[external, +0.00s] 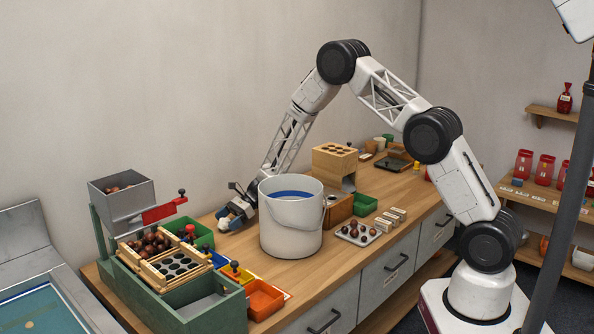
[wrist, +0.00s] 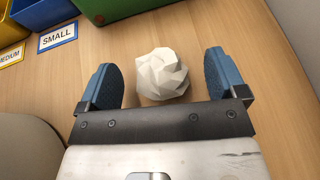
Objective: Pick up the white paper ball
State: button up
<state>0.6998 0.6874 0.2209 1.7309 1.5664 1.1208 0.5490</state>
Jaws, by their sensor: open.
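The white paper ball (wrist: 162,74) is crumpled and faceted. It lies on the wooden counter in the wrist view, between the two blue fingers of my gripper (wrist: 162,82). The fingers are spread, with a gap on each side of the ball, and the gap on the right looks a little wider. In the external view my gripper (external: 234,214) is low over the counter, left of the white bucket (external: 291,238). The ball shows there as a small pale patch (external: 224,213) at the gripper, partly hidden by the fingers.
The white bucket stands close to my gripper and also shows at the left edge of the wrist view (wrist: 22,140). A green bin (wrist: 120,10) and a SMALL label (wrist: 58,37) lie beyond the ball. The chestnut sorter (external: 170,262) stands at left. Bare counter (wrist: 225,30) lies right of the ball.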

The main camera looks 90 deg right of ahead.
jog(key=shift+w+a, duration=0.15)
dwell(0.4)
jog(key=c, duration=1)
